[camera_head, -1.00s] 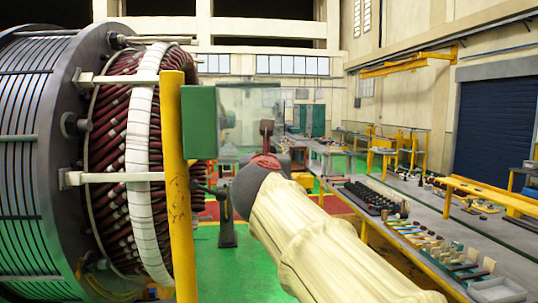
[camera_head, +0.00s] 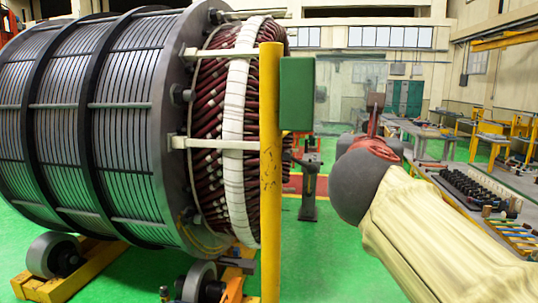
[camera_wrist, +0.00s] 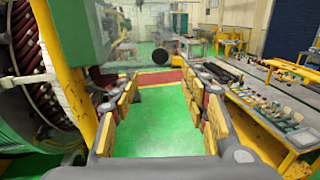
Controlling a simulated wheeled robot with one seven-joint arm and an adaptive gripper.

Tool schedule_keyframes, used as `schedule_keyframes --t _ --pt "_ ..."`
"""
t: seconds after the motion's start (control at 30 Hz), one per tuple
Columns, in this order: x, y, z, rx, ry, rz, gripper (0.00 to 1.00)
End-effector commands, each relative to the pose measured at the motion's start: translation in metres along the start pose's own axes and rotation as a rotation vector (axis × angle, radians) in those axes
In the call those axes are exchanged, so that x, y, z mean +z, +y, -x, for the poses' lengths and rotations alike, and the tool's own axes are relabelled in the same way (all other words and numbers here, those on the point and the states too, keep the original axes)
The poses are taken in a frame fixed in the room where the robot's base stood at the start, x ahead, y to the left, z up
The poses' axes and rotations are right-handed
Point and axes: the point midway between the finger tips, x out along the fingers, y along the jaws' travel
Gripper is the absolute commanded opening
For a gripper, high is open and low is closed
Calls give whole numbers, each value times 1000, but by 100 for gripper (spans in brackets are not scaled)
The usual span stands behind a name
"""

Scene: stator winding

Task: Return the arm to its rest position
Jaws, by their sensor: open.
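My gripper (camera_wrist: 161,108) is open in the wrist view. Its two yellow-padded fingers stand apart with only green floor and a red floor strip between them. In the head view my arm in its cream sleeve reaches in from the lower right, with a dark rounded joint at its far end. The gripper's fingers cannot be made out there. The large stator (camera_head: 95,125) fills the left of the head view, with dark red coils (camera_head: 215,110) and a white band (camera_head: 234,120) at its near end. In the wrist view its coils show at the far left.
A yellow post (camera_head: 270,190) with a green box (camera_head: 297,93) and a clear panel stands between the stator and my arm. A workbench (camera_wrist: 270,108) with tools runs along the right. Rollers (camera_head: 55,255) support the stator. Green floor (camera_head: 335,240) is open between post and arm.

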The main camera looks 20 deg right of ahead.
Motion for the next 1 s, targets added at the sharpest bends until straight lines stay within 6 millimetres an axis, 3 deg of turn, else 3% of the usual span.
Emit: schedule_keyframes --t 0.27,0.43,0.57,0.67,0.8,0.9,1.0 --pt "2 8 0 28 -10 77 45" --pt "17 58 5 185 -149 448 45" --pt "1 111 23 339 -299 861 45" --pt "-36 152 48 479 -425 1198 45" --pt "-114 192 92 693 -599 1633 45" --pt "-175 203 122 846 -710 1891 45" --pt "-238 200 152 1005 -819 2120 45"
